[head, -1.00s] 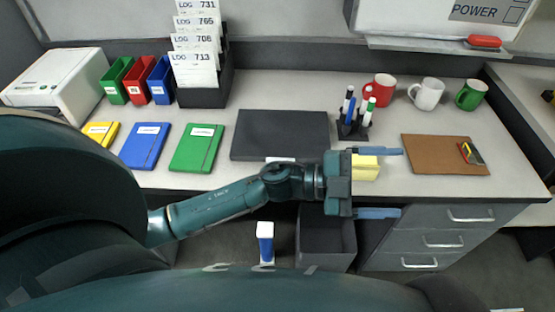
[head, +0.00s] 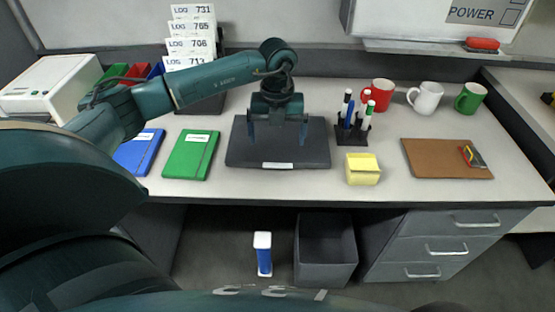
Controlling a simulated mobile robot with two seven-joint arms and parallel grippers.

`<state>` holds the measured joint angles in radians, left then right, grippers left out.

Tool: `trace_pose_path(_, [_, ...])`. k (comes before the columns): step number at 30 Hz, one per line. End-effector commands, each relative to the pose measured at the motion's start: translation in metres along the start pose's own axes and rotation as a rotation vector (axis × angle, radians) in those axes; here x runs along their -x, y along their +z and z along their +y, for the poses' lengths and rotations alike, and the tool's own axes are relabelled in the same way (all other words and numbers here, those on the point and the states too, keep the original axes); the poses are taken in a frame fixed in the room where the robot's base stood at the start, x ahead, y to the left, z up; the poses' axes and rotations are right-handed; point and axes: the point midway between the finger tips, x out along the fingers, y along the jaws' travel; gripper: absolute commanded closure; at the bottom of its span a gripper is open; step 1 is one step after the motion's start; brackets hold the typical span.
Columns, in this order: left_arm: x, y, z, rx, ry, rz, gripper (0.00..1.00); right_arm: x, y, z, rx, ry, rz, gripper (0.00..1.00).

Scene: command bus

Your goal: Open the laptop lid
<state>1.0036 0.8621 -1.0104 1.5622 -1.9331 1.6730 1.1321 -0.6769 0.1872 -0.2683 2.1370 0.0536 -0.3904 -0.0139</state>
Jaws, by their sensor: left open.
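The laptop (head: 290,155) lies shut on the desk, a flat dark grey slab with a small white label on its front edge. My left gripper (head: 277,142) is over the back half of the laptop and points down. Its two fingers are spread apart with nothing between them. I cannot tell whether the fingertips touch the lid. The gripper and wrist hide part of the laptop's back edge. My right gripper is not in the head view.
A yellow note block (head: 362,170) and a pen holder (head: 352,134) stand right of the laptop. A green book (head: 190,155) lies to its left. A clipboard (head: 440,158) lies farther right. Log cards (head: 190,45) stand behind my arm. Desk in front of the laptop is clear.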

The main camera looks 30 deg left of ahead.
Motion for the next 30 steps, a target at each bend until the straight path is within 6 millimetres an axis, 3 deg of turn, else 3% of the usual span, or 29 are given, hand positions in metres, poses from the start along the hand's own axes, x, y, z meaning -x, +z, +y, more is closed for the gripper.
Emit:
trace_pose_path(6, [-0.048, -0.001, 0.0, -0.001, 0.001, 0.004, 0.05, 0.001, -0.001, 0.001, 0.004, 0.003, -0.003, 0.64])
trace_pose_path(12, [-0.078, -0.001, -0.001, -0.002, -0.001, 0.002, 0.05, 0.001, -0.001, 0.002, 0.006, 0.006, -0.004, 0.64])
trace_pose_path(18, [-0.09, -0.001, -0.001, -0.003, -0.003, 0.002, 0.05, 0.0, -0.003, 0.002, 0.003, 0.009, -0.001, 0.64])
trace_pose_path(26, [-0.09, -0.001, -0.001, -0.003, -0.003, 0.001, 0.05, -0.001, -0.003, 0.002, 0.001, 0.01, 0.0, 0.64])
trace_pose_path(30, [-0.09, -0.001, -0.001, -0.003, -0.003, 0.001, 0.17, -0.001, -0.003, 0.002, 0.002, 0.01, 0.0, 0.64])
